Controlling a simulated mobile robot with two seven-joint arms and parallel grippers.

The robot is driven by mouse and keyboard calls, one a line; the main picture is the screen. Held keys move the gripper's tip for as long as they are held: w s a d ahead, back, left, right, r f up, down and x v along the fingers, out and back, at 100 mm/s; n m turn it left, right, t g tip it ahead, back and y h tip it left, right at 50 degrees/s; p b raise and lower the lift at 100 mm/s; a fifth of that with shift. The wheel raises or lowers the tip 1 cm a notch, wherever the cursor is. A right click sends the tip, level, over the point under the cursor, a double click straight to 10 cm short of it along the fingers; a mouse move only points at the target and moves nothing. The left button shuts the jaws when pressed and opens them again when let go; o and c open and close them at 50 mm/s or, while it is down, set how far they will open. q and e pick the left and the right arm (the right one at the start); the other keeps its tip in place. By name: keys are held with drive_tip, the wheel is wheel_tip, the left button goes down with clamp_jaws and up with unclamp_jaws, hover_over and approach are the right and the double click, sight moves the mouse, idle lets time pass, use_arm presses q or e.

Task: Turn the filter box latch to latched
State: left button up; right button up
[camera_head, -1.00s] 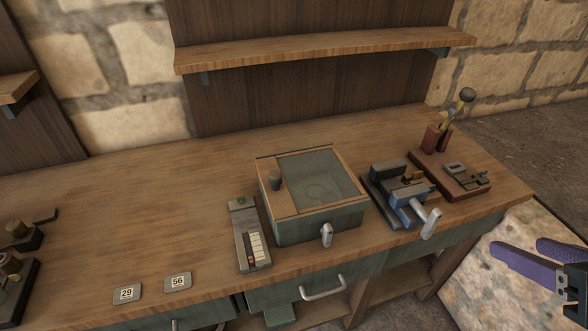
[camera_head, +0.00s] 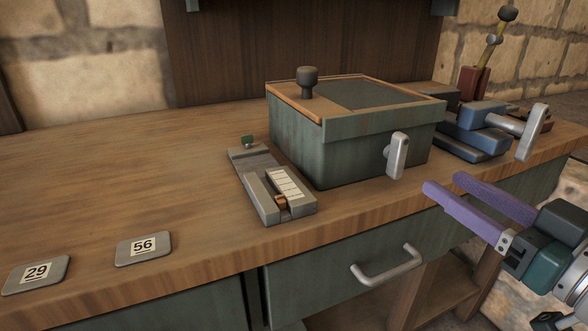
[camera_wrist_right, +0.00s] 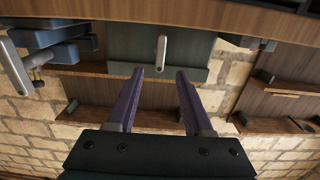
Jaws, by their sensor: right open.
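The filter box (camera_head: 365,145) is a green box with a wooden-framed lid and a dark knob, standing near the bench's front edge. Its latch (camera_head: 397,156) is a light grey lever on the front face, close to upright with a slight tilt. In the right wrist view the latch (camera_wrist_right: 161,53) hangs on the dark box front (camera_wrist_right: 190,50), ahead of the fingers. My right gripper (camera_head: 442,184) has purple fingers, open and empty, in front of and below the latch, apart from it. It also shows in the right wrist view (camera_wrist_right: 159,72). My left gripper is out of view.
A grey slotted block (camera_head: 270,185) stands left of the box. A blue vise (camera_head: 485,130) with a grey handle stands to the right. Number plates 29 (camera_head: 36,274) and 56 (camera_head: 143,248) lie at left. A drawer handle (camera_head: 388,264) sticks out below.

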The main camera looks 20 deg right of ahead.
sight(403, 157)
drive_tip(key=w, duration=0.6)
drive_tip(key=w+b, duration=0.1)
drive_tip(key=w, duration=0.2)
drive_tip(key=shift+w+a, duration=0.4)
drive_tip(key=shift+c, duration=0.3)
clamp_jaws()
